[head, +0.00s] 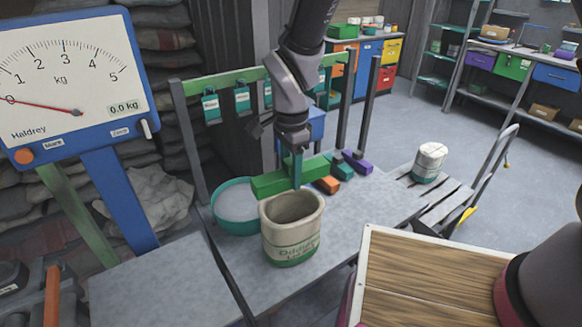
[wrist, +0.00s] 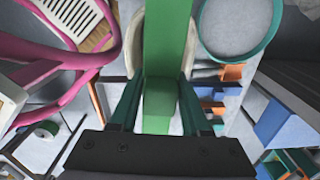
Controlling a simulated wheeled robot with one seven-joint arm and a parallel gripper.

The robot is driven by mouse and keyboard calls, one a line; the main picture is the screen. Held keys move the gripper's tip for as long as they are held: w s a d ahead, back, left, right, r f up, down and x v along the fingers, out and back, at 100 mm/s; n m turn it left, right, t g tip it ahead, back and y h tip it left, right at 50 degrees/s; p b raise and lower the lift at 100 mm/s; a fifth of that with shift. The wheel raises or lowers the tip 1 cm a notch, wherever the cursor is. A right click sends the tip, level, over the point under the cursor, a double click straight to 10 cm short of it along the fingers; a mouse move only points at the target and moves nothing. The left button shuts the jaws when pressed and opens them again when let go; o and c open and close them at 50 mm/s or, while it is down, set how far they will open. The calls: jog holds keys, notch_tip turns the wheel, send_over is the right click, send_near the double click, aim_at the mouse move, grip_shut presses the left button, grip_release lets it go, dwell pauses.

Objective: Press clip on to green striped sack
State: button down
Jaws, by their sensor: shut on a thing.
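The green striped sack (head: 290,235) stands upright on the grey bench with its mouth open. It is beige with printed lettering and a green band near its base. My gripper (head: 297,178) is shut on a long green clip (head: 268,186) at the sack's far upper side. In the wrist view the clip (wrist: 160,100) runs lengthwise between the two teal fingers (wrist: 158,112). Parts of the sack's pale rim (wrist: 137,40) show on both sides of the clip. I cannot tell whether the clip touches the sack.
A scale (head: 65,85) reads 0.0 kg. A white sack (head: 430,163) stands on a slatted cart.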

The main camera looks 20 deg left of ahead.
jog(key=shift+f, duration=2.75)
jog(key=shift+f, duration=0.55)
dwell(0.5)
grip_release()
jog(key=shift+r, duration=0.1)
jog(key=shift+r, duration=3.4)
grip_shut()
